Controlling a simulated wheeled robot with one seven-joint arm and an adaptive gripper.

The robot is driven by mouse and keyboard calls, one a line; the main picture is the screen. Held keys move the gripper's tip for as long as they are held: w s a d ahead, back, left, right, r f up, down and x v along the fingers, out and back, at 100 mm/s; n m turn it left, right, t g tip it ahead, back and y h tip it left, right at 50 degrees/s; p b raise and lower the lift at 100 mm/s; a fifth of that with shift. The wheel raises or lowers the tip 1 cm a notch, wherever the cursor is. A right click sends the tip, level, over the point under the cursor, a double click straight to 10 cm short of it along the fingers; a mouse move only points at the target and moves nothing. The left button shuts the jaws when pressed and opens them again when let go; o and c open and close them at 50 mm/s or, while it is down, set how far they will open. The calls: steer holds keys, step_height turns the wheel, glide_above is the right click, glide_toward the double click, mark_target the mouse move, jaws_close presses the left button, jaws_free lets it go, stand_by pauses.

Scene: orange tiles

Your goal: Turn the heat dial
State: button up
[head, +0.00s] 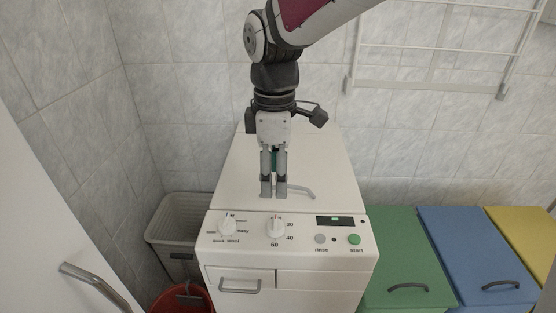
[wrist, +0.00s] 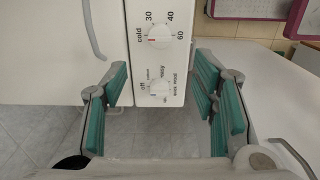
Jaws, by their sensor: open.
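The heat dial (head: 275,229) is a white knob on the front panel of a white washing machine (head: 230,265), with 30, 40 and 60 printed around it. In the wrist view the heat dial (wrist: 160,36) shows labels cold, 30, 40 and 60, and a small red mark on its side towards cold. My gripper (head: 273,194) hangs fingers down over the machine's top, behind the dial in the head view. The gripper's teal-padded fingers (wrist: 164,88) are spread apart and empty in the wrist view. They are not touching the heat dial.
A second white dial (head: 229,226) sits left of the heat dial; rinse and start buttons (head: 354,239) are to its right. A drawer handle (head: 240,287) is below. Green (head: 392,245) and blue bins stand at right, a grey basket (head: 172,225) and red bucket at left.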

mark_target(276, 221)
step_height(276, 221, down, 14)
steer(key=shift+r+b, duration=0.2)
steer(key=shift+b, duration=0.3)
steer(key=c, duration=1.2)
